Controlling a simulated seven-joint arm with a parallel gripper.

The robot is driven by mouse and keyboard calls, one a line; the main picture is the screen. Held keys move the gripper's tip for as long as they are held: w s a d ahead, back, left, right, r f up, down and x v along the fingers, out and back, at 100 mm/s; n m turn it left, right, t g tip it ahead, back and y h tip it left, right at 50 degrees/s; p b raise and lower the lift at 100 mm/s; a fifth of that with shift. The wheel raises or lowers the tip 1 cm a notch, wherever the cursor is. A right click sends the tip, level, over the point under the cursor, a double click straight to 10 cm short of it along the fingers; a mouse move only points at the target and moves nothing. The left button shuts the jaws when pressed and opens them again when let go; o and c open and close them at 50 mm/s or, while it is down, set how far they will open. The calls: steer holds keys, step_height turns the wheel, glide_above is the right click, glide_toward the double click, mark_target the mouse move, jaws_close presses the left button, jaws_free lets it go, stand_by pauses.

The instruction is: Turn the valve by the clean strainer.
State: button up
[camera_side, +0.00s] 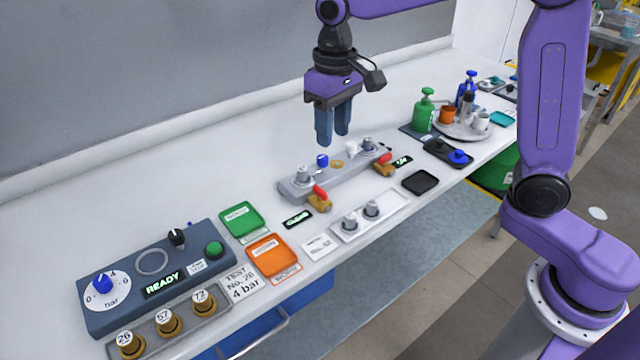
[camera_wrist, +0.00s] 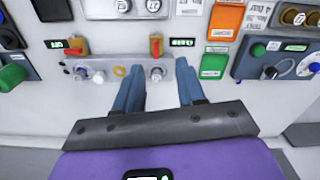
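A grey manifold block (camera_side: 325,181) lies mid-bench; it also shows in the wrist view (camera_wrist: 108,72). Its left brass valve (camera_side: 320,203) has a red handle (camera_side: 320,191) along the body. Its right brass valve (camera_side: 385,170) has a red handle (camera_side: 384,158) lying crosswise. Metal cylindrical fittings (camera_side: 303,174) (camera_side: 368,144) stand at the block's ends. I cannot tell which strainer is clean. My gripper (camera_side: 333,142) is open and empty, pointing down above and behind the block. In the wrist view its fingers (camera_wrist: 158,72) are apart.
A white tray (camera_side: 362,222) with two metal parts and a black pad (camera_side: 420,182) lie in front. A control panel (camera_side: 155,272), green tray (camera_side: 240,220) and orange tray (camera_side: 268,256) are at left. Green (camera_side: 424,112) and blue bottles stand at right. Bench behind the block is clear.

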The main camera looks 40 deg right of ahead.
steer(key=m, duration=0.2)
glide_toward(320, 189)
step_height(320, 189, down, 9)
steer(key=shift+r, duration=0.15)
stand_by(0.6)
jaws_close()
